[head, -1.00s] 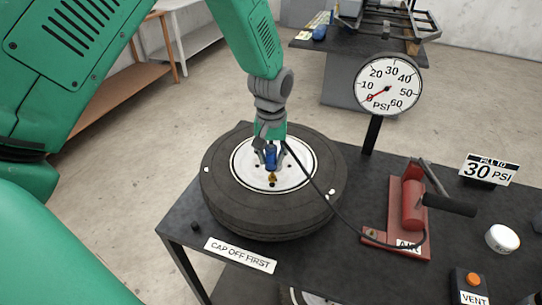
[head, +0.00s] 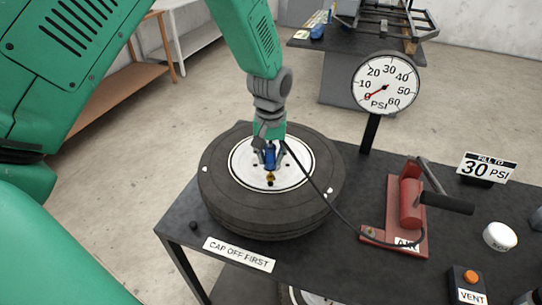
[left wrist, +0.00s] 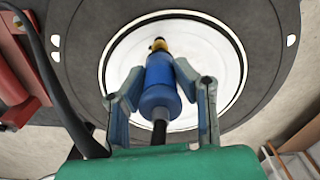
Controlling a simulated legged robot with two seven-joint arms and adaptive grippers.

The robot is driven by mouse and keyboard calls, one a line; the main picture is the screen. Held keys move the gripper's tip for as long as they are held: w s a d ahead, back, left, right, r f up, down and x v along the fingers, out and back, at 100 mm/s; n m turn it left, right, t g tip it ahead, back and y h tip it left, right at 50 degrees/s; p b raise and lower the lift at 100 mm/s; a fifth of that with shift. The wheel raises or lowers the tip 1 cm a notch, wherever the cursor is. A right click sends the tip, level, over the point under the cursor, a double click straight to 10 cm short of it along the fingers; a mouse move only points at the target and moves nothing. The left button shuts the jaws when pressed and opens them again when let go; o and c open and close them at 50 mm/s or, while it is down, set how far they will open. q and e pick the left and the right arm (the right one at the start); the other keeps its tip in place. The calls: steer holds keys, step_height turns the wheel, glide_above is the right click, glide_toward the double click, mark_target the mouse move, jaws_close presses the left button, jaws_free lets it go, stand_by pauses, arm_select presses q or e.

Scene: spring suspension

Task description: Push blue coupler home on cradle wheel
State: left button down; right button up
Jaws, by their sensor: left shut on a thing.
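The blue coupler (head: 270,158) is held upright by my left gripper (head: 269,160) above the white hub (head: 295,172) of the wheel (head: 225,205), which lies flat on the dark table. In the left wrist view my left gripper (left wrist: 155,80) has its fingers on both sides of the coupler (left wrist: 160,88), shut on it. The coupler's tip is at the brass valve stem (left wrist: 158,45); I cannot tell how fully it is seated. The black hose (head: 310,180) runs from the coupler to the red pump (head: 411,200). My right gripper is not in view.
The PSI gauge (head: 386,85) stands behind the wheel, its red needle near 0. A small black cap (head: 193,225) lies near the "CAP OFF FIRST" label (head: 238,254).

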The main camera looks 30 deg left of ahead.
mark_target(270, 144)
arm_select(q)
steer(key=shift+f+b, duration=0.7)
steer(key=shift+f, duration=0.7)
steer(key=c, duration=1.2)
jaws_free()
steer(key=shift+r, duration=0.1)
steer(key=shift+r+p, duration=0.85)
steer(key=shift+r, duration=2.65)
steer(key=shift+s+f, duration=0.1)
